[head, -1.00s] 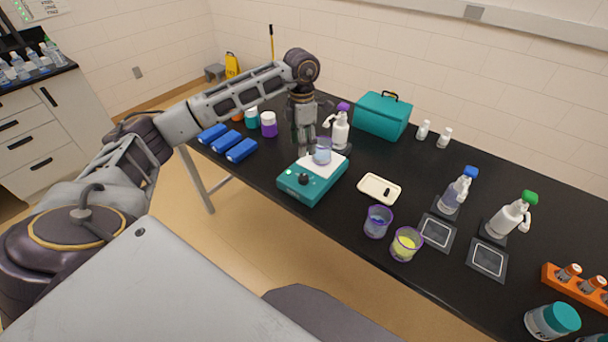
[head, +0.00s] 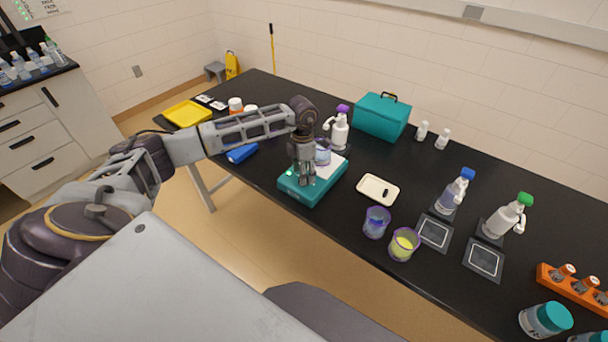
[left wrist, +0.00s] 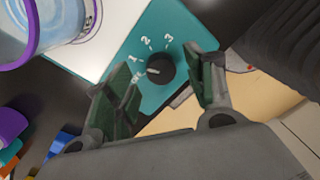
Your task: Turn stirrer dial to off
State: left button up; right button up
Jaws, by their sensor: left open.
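The teal stirrer (head: 325,189) stands near the table's front edge. Its black dial (left wrist: 160,69) shows in the left wrist view, beside printed numbers, with its pale pointer mark towards the left, near the lower end of the scale. In the head view my gripper hides the dial. My left gripper (head: 305,183) points down over the stirrer's front; in the left wrist view its open green-padded fingers (left wrist: 165,95) lie on either side of the dial, and contact cannot be told. A beaker (head: 323,154) with a purple rim stands on the white plate (left wrist: 90,45). My right gripper is out of view.
Two purple-rimmed cups, one blue (head: 376,222) and one yellow (head: 404,244), stand right of the stirrer, near a cream tray (head: 378,189). A white spray bottle (head: 340,131) stands close behind the beaker. A blue block (head: 242,154) lies to the left.

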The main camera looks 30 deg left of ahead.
pick_arm(q)
jog(key=shift+f, duration=1.05)
jog(key=c, duration=1)
jog(key=shift+n, duration=0.3)
jog(key=n+b, duration=0.1)
jog(key=n, duration=0.2)
jog(key=shift+n, duration=0.3)
jog(key=shift+a+n+b, duration=0.1)
jog(key=shift+n+b, duration=0.5)
jog(key=shift+n, duration=1.8)
jog(key=shift+t, duration=0.3)
